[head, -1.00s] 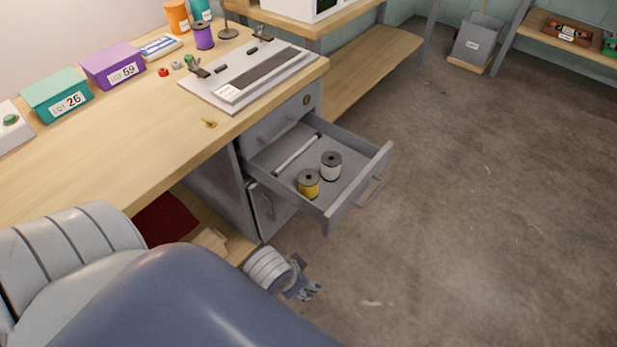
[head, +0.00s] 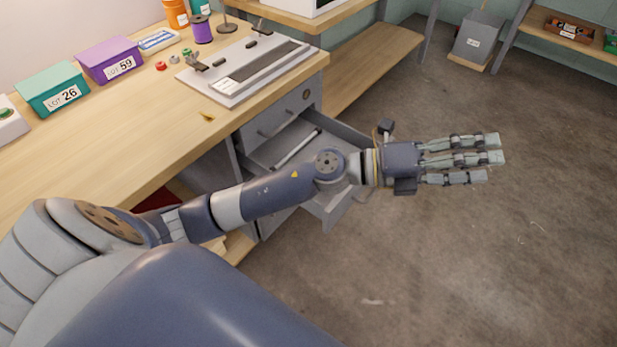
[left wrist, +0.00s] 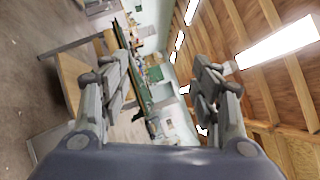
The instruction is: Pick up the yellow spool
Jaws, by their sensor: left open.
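The yellow spool is not visible now in either view; my left arm covers the part of the open grey drawer (head: 268,152) where it stood. The white spool beside it is hidden too. My left gripper (head: 490,158) is stretched out to the right, past the drawer and above the floor. Its fingers are spread and empty. In the left wrist view the open fingers (left wrist: 165,62) frame only distant shelving and ceiling. My right gripper is not in view.
A white rod (head: 297,149) lies in the drawer. The wooden workbench (head: 130,150) carries a teal box (head: 52,88), a purple box (head: 110,58), a purple spool (head: 201,29) and a grey board device (head: 245,72). The floor (head: 480,260) at right is clear.

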